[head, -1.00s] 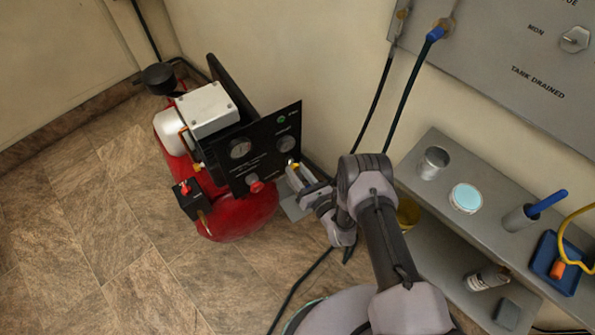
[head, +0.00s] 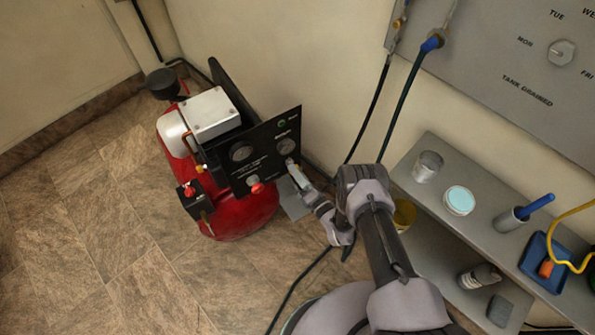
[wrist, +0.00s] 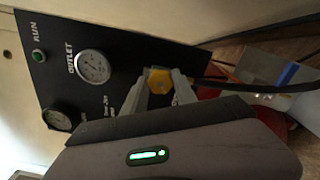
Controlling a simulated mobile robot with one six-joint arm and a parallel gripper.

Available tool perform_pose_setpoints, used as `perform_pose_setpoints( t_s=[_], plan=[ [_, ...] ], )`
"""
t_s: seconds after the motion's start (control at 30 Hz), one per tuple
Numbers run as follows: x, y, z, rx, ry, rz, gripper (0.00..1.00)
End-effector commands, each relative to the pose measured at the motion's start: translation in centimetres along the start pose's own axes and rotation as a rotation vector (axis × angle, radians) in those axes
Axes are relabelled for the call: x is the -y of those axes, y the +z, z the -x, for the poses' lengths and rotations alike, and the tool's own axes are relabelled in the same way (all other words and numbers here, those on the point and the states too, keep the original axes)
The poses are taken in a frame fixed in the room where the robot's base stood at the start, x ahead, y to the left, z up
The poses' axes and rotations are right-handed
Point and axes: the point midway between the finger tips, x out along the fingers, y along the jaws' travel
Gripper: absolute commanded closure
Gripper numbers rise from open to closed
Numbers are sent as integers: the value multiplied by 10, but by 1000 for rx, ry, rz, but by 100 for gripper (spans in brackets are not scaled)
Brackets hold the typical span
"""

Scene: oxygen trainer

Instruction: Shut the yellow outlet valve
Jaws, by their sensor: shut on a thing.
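The yellow outlet valve (wrist: 159,80) is a small yellow knob on the black panel (wrist: 120,55), beside the outlet gauge (wrist: 92,66) in the wrist view. My gripper (wrist: 160,88) has one finger on each side of the knob and is shut on it. In the head view my gripper (head: 294,168) is at the right edge of the black panel on the red compressor (head: 240,215), and the knob is mostly hidden by it.
A red knob (head: 257,188) sits low on the panel. A dark hose runs from the panel near the knob in the wrist view. A grey shelf (head: 470,232) with cups stands at right. The floor (head: 120,250) at left is clear.

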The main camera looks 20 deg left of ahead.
Motion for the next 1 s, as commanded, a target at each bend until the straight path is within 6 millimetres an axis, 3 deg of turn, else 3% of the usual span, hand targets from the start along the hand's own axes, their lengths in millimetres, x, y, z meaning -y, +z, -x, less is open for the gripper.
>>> perform_pose_setpoints(
  t_s=[1.0],
  plan=[
    [1,-1,1,-1,-3,-961,100]
  ],
)
